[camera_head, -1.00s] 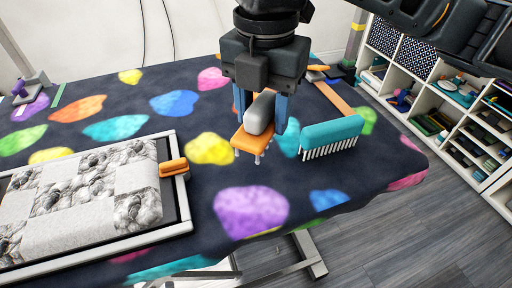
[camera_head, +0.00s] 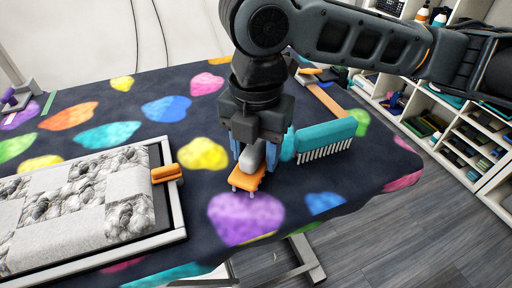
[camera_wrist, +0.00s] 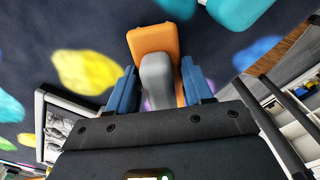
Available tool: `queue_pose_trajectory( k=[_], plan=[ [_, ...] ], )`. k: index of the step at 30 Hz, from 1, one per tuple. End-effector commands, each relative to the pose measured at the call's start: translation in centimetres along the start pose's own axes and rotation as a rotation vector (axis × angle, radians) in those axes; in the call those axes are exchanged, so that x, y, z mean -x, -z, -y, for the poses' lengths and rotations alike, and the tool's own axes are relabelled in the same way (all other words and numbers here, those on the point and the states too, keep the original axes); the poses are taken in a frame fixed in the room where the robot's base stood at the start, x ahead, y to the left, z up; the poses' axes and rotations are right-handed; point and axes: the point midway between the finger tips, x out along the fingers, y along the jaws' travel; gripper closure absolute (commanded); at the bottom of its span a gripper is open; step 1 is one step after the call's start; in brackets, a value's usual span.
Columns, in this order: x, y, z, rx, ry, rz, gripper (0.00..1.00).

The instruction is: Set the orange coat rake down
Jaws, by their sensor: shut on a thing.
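The orange coat rake (camera_head: 246,183) has an orange head with short pins and a grey handle. My gripper (camera_head: 253,160) is shut on its grey handle, with the blue fingers on either side. The head points toward the front edge of the table, next to a purple patch of the cloth. In the wrist view the rake (camera_wrist: 153,42) extends out from between my gripper's fingers (camera_wrist: 158,88). I cannot tell whether the pins touch the table (camera_head: 290,195).
A framed panel of grey-white fur (camera_head: 80,195) with an orange clip (camera_head: 167,173) is at left. White shelves (camera_head: 460,125) stand beyond the table's right side. Dark spotted cloth between the panel and gripper is clear.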

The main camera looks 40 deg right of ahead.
Motion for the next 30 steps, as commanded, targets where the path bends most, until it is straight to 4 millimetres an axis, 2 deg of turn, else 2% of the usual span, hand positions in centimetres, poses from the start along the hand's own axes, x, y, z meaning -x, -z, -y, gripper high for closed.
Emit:
queue_pose_trajectory(
  k=[1,8,15,19,23,30],
  plan=[
    [-0.1,0.0,0.0,0.0,0.0,0.0,0.47],
    [0.0,0.0,0.0,0.0,0.0,0.0,0.25],
    [0.0,0.0,0.0,0.0,0.0,0.0,0.24],
    [0.8,0.0,0.0,0.0,0.0,0.0,0.24],
    [2.8,0.0,-0.1,0.001,-0.002,0.001,0.24],
    [7.8,0.0,-0.1,0.001,-0.003,0.002,0.24]
  ],
)
